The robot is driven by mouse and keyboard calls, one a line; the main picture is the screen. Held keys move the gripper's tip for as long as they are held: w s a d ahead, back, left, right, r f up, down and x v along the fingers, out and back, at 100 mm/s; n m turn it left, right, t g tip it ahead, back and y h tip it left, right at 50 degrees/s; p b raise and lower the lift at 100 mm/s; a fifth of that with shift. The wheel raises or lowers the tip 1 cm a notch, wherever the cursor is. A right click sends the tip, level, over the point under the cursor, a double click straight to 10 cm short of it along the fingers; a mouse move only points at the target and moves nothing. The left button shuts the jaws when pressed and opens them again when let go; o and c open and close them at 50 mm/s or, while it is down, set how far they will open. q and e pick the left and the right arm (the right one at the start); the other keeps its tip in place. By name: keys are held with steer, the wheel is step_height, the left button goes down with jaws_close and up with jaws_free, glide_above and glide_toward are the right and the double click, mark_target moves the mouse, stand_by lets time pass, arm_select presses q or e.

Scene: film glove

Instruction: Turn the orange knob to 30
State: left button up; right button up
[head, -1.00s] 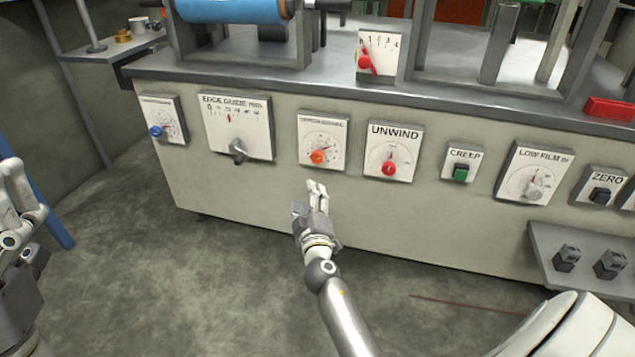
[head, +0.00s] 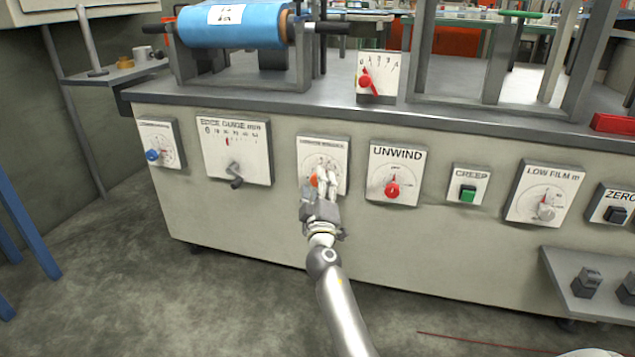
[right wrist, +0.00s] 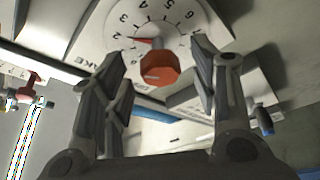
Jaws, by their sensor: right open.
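The orange knob (head: 315,181) sits on a white dial plate (head: 311,146) on the machine's front panel. In the head view my right gripper (head: 327,176) is in front of the plate and partly covers the knob. The fingers appear apart from the knob. My left gripper is not in view.
The UNWIND plate with a red knob (head: 392,190) is right of the dial. The edge guide plate with a grey crank (head: 234,178) is to its left. A machine ledge (head: 250,101) juts above, and open floor lies below.

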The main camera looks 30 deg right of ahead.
steer(key=shift+x, duration=1.15)
